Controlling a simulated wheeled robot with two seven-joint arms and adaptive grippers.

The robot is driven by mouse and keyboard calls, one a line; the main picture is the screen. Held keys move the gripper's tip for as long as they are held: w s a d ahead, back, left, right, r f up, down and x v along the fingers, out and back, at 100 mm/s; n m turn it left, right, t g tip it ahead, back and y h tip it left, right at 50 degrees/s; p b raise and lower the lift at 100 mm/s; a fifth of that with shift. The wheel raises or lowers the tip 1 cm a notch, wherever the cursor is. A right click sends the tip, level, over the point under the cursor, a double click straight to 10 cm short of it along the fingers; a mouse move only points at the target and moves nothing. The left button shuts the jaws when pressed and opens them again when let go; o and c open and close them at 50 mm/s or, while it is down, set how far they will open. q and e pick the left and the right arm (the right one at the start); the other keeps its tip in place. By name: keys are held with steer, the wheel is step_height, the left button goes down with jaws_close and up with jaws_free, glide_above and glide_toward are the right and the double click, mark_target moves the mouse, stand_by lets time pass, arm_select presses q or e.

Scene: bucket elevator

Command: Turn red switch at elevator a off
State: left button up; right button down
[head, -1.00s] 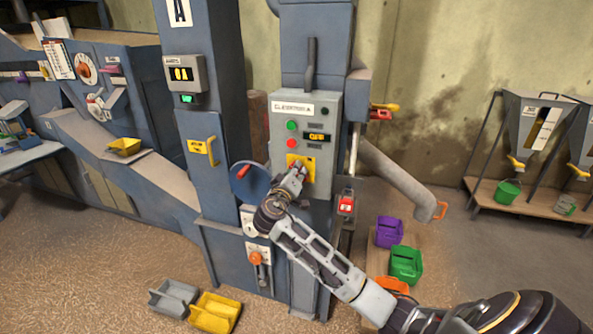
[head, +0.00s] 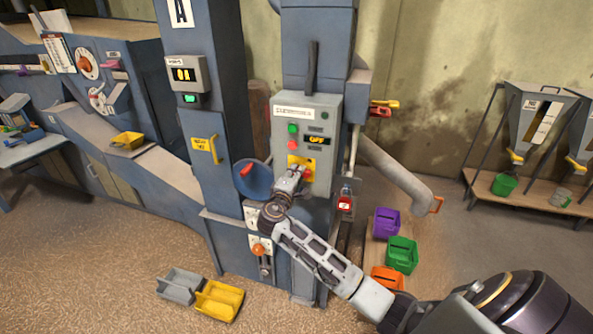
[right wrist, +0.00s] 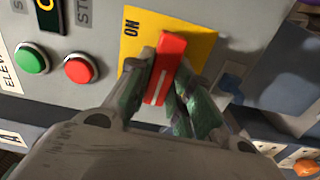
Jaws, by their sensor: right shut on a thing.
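The red switch (right wrist: 165,68) is a flat red handle with a white line, set on a yellow plate (right wrist: 198,45) marked ON. In the right wrist view the handle stands near upright, leaning slightly right at its top. In the head view the yellow plate (head: 292,159) is low on the grey panel (head: 283,111) of elevator A, and the display (head: 316,140) appears to read OFF. My right gripper (right wrist: 158,88) is shut on the red switch, with a finger on each side. It also shows in the head view (head: 299,173). My left gripper is not in view.
A green button (right wrist: 32,58) and a red button (right wrist: 81,69) sit beside the yellow plate. A blue wheel (head: 254,181) is left of the panel. Purple (head: 386,224), green (head: 402,255) and orange buckets stand right of the elevator. Grey and yellow scoops lie on the floor.

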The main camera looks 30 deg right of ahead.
steer(key=shift+n, duration=0.4)
steer(key=c, duration=1.3)
jaws_free()
steer(key=shift+v, duration=6)
